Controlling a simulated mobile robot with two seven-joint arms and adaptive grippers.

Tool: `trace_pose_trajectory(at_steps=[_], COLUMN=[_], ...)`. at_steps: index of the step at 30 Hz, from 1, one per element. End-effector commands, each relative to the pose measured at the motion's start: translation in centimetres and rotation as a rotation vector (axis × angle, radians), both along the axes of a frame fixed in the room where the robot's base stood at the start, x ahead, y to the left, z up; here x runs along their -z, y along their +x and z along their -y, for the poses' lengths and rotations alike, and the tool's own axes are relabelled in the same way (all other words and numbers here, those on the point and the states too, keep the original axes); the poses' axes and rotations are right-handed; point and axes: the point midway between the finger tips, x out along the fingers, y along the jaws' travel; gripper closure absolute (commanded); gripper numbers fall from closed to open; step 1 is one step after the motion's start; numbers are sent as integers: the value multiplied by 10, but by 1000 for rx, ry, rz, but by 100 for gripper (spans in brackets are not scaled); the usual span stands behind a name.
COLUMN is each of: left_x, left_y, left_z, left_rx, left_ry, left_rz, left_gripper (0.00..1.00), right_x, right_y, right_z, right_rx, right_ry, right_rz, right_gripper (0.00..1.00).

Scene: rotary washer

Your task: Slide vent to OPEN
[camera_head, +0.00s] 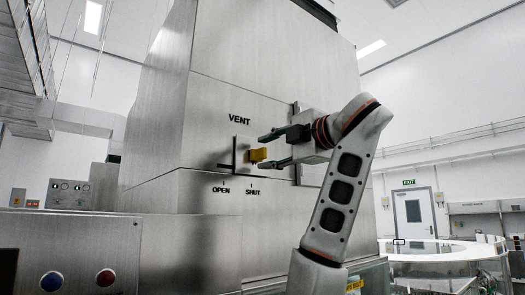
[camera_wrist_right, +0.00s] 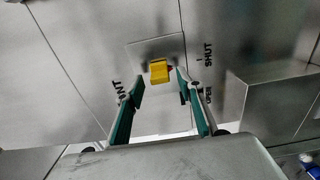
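The yellow vent knob (camera_head: 258,155) sits on a small metal plate on the steel machine, under the word VENT. It stands at the right end of the slot, above the SHUT label (camera_head: 253,193). The OPEN label (camera_head: 221,190) is to its left. My right gripper (camera_head: 264,151) is open, with one finger above the knob and one below. In the right wrist view the knob (camera_wrist_right: 159,71) lies between or just beyond the two fingertips (camera_wrist_right: 160,77), with a gap to each side. Contact is not visible. My left gripper is not in view.
The steel machine (camera_head: 215,235) fills the middle. A control panel with a blue button (camera_head: 51,281) and a red button (camera_head: 106,277) is at the lower left. A round white-topped table (camera_head: 430,252) stands at the right. The machine face left of the knob looks clear.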

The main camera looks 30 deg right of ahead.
Motion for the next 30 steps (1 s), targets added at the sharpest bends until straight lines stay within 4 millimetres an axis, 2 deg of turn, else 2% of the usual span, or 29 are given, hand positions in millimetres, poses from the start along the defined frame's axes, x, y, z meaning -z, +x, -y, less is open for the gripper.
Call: trace_pose_trajectory(at_steps=[3,6,17,21,26,30], left_x=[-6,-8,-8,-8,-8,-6], left_y=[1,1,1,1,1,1], left_z=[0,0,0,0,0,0], left_rx=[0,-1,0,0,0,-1], left_ry=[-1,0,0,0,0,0], left_rz=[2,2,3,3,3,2], left_gripper=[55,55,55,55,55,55], right_x=[0,0,1,1,1,1], right_y=[15,22,27,27,27,26], right_z=[-1,-2,-2,-2,-2,-18], right_rx=[0,0,1,1,1,-3], right_ry=[0,0,0,0,0,-1], right_rz=[-3,-1,-1,-1,-1,-1], right_gripper=[62,62,62,99,100,100])
